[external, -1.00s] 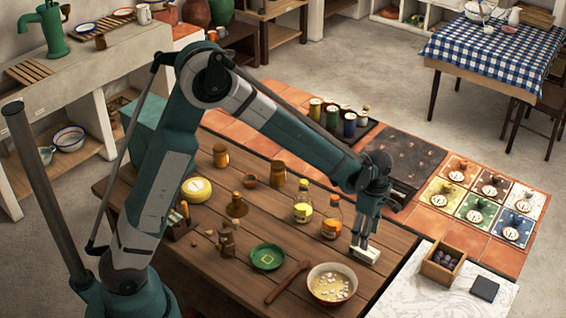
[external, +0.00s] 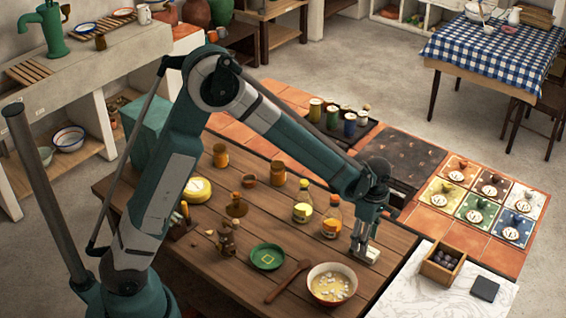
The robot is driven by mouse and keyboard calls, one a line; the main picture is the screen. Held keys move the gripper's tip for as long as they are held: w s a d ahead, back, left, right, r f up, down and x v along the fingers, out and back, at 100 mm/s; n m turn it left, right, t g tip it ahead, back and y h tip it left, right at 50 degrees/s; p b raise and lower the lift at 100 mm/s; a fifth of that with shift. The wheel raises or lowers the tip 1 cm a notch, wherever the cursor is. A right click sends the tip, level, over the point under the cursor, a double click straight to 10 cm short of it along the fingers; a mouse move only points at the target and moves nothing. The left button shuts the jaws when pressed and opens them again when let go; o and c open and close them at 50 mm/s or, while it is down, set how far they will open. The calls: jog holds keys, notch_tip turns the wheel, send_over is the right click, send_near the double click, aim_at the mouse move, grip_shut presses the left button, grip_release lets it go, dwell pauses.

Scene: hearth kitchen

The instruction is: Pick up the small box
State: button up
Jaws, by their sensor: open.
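A small white box (external: 372,255) lies on the wooden table (external: 330,257) near its right edge. My gripper (external: 361,248) points down at the box, with its fingers open right at it. The fingertips cover part of the box, and I cannot tell whether they touch it.
A bowl of pale soup (external: 332,285) stands just left of and nearer than the box, with a wooden spoon (external: 287,282) beside it. Two bottles (external: 332,217) stand behind and left of my gripper. A wooden crate (external: 443,263) and a dark square (external: 485,288) are on the white surface at right.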

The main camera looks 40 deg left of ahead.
jog(key=shift+f+b, duration=0.45)
jog(key=shift+f, duration=2.05)
jog(key=c, duration=0.9)
